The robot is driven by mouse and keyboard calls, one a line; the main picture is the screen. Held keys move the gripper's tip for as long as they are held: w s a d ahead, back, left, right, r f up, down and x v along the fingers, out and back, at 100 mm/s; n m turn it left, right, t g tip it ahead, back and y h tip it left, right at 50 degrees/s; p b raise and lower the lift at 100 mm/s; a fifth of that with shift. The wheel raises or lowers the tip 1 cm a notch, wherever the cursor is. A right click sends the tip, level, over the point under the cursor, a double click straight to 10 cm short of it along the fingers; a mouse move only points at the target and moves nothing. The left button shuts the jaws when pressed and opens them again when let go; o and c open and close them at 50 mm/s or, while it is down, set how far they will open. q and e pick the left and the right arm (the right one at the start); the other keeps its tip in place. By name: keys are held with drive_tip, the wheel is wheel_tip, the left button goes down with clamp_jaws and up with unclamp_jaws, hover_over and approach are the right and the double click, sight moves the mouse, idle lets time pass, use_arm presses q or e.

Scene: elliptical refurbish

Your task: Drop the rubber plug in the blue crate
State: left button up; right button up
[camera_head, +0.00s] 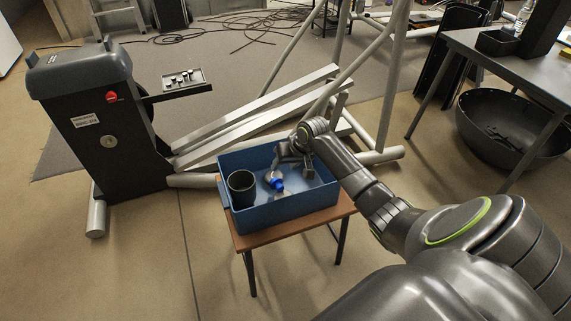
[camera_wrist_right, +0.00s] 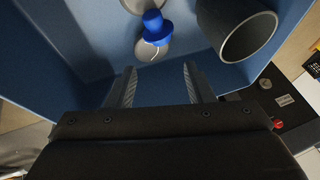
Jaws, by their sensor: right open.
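The blue crate (camera_head: 300,207) stands on a small wooden-topped stand. Inside lies a small blue piece with pale grey round parts (camera_head: 278,184); it also shows in the right wrist view (camera_wrist_right: 156,30). A dark hollow cylinder (camera_head: 241,188) stands in the crate's left part and shows in the wrist view (camera_wrist_right: 238,30). I cannot tell for sure which of these is the rubber plug. My right gripper (camera_head: 295,164) is over the crate. In the wrist view its fingers (camera_wrist_right: 160,84) are apart, with nothing between them, short of the blue piece. My left gripper is out of view.
The wooden stand (camera_head: 243,243) is narrow. Behind the crate are the elliptical machine's dark housing (camera_head: 112,140) and pale rails (camera_head: 250,118). A grey table (camera_head: 510,65) and a black bowl (camera_head: 510,122) are at the right. Floor in front is clear.

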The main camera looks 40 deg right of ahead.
drive_tip(key=shift+r, duration=0.1)
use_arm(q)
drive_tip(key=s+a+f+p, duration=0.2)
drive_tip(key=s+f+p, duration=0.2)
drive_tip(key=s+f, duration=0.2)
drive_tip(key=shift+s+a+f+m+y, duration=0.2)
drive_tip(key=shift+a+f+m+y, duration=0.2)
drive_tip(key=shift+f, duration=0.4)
use_arm(e)
drive_tip(key=v, duration=1.7)
drive_tip(key=shift+r, duration=0.1)
